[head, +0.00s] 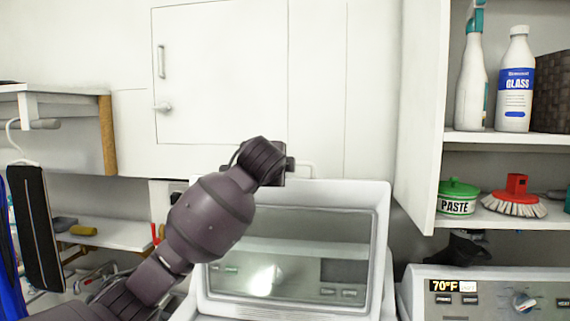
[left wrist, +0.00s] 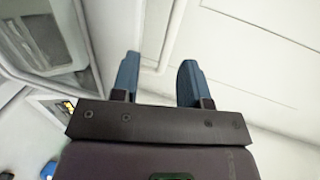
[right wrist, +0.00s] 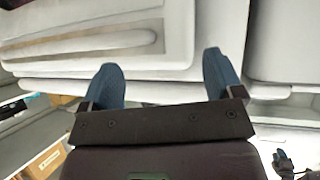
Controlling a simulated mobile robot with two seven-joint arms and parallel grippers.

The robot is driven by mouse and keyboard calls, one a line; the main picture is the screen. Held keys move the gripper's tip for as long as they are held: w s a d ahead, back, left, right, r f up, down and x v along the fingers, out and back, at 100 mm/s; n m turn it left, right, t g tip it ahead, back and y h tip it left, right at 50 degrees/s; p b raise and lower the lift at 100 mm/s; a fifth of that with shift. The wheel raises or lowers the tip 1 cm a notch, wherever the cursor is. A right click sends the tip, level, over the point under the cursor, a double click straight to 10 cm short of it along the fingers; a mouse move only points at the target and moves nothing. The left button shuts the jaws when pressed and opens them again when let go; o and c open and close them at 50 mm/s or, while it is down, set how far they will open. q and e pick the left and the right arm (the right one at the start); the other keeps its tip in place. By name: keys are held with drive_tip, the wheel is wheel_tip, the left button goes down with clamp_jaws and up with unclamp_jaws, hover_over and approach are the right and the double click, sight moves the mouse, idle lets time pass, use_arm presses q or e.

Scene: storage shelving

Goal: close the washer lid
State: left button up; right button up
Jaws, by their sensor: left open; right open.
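The washer lid (head: 385,245) is a white frame around a grey glass panel. It stands raised in the middle of the head view. My left arm reaches up in front of its left side, and the wrist is at the lid's top edge. The left gripper's fingers are mostly hidden there. In the left wrist view the left gripper (left wrist: 158,68) is open and empty, with the lid (left wrist: 85,45) to its left. The right gripper (right wrist: 160,68) is open and empty before white panels in the right wrist view. It is out of the head view.
A control panel (head: 490,275) with a 70°F display and knob is at lower right. Above it, an open shelf unit (head: 425,130) holds bottles, a green paste tub (head: 458,198) and a red brush (head: 515,190). A white wall cabinet (head: 220,70) is behind the lid.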

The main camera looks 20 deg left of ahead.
use_arm(q)
drive_tip(key=r+p+x, duration=0.1)
drive_tip(key=p+x, duration=0.1)
drive_tip(key=x, duration=0.8)
drive_tip(key=shift+w+a, duration=0.2)
drive_tip(key=shift+w, duration=0.25)
drive_tip(key=shift+r, duration=0.15)
clamp_jaws()
